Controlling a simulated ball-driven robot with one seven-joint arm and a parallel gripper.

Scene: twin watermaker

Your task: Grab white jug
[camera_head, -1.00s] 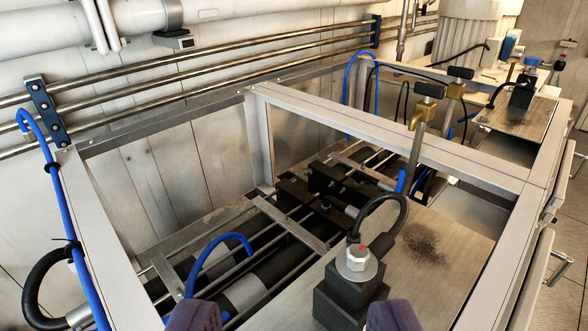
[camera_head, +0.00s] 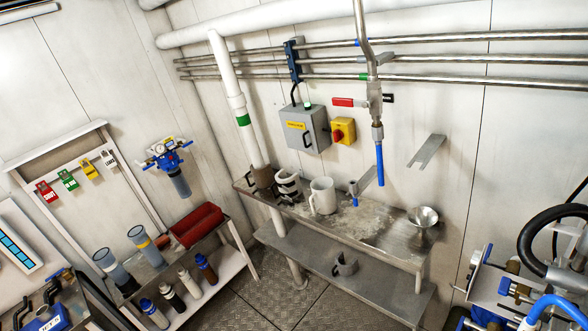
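A white jug (camera_head: 322,196) stands upright on the metal wall shelf (camera_head: 385,238), near the middle of the view. Its handle shows on its left side. A black-and-white vessel (camera_head: 288,186) stands just left of it, and a brown pot-like piece (camera_head: 263,177) sits farther left at the foot of a white pipe. My gripper is not in view, and nothing touches the jug.
A blue-tipped hose (camera_head: 380,165) hangs from a valve just right of the jug. A metal bowl (camera_head: 422,217) sits at the shelf's right end. A lower shelf (camera_head: 340,272) lies beneath. A bench with bottles (camera_head: 180,275) stands left. Dark floor (camera_head: 275,285) shows between.

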